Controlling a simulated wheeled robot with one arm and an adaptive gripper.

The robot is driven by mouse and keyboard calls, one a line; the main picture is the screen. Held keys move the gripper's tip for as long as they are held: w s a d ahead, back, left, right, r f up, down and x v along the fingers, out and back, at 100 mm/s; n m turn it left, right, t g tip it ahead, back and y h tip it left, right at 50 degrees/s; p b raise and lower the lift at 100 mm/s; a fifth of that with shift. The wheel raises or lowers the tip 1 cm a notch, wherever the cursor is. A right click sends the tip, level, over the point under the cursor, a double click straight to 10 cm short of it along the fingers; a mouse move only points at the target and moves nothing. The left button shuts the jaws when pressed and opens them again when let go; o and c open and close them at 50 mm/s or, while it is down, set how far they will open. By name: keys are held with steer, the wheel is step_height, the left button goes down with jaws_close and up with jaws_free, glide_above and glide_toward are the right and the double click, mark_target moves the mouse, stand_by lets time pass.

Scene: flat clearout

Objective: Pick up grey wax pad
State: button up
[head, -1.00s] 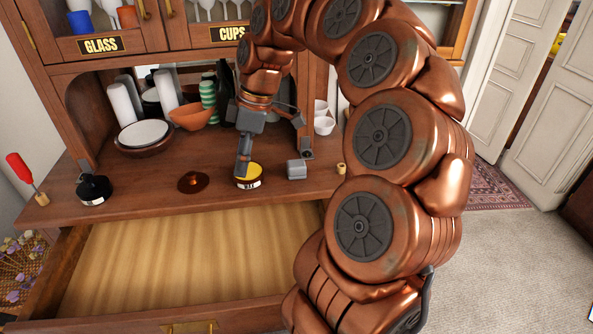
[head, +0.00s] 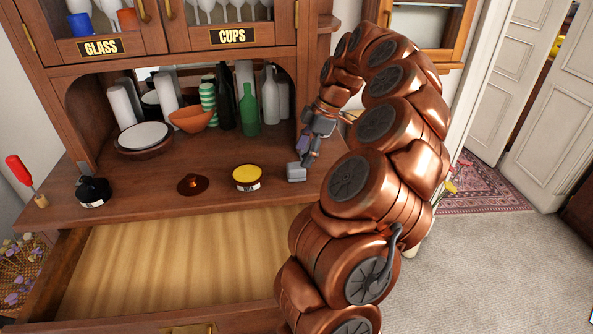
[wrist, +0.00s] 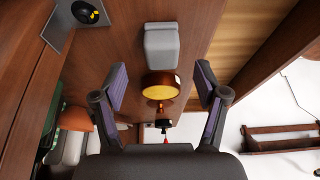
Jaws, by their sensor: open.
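The grey wax pad, a small grey block (head: 296,172), sits on the cabinet's wooden counter near its front edge, right of a yellow-topped tin (head: 247,178). In the wrist view the grey block (wrist: 162,42) lies above and between my open fingers, with nothing held. My gripper (head: 306,158) hangs close behind and to the right of the block in the head view. Whether a finger touches it I cannot tell. In the wrist view my gripper (wrist: 160,84) has one finger on each side, and the yellow-topped tin (wrist: 160,84) shows between them.
A copper lid (head: 193,184) and a black pot (head: 93,190) stand farther left on the counter. Bottles (head: 249,110), an orange bowl (head: 192,118) and plates (head: 144,136) stand at the back. An open, empty drawer (head: 180,262) juts out below the counter.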

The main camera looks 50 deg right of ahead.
mark_target(297, 165)
steer(key=shift+p+x, duration=0.4)
steer(key=shift+x, duration=0.35)
steer(key=shift+p+x, duration=0.55)
steer(key=shift+x, duration=1.35)
steer(key=shift+a, duration=0.2)
steer(key=c, duration=1.2)
steer(key=shift+c, duration=0.2)
steer(key=shift+r, duration=0.1)
steer(key=shift+r+b, duration=0.7)
steer(key=shift+r, duration=0.95)
steer(key=shift+s+r, duration=0.1)
steer(key=shift+r, duration=0.05)
steer(key=s+a+r+b, duration=0.1)
steer(key=s+a+b, duration=0.3)
steer(key=s+a, duration=0.7)
steer(key=shift+a+r, duration=0.2)
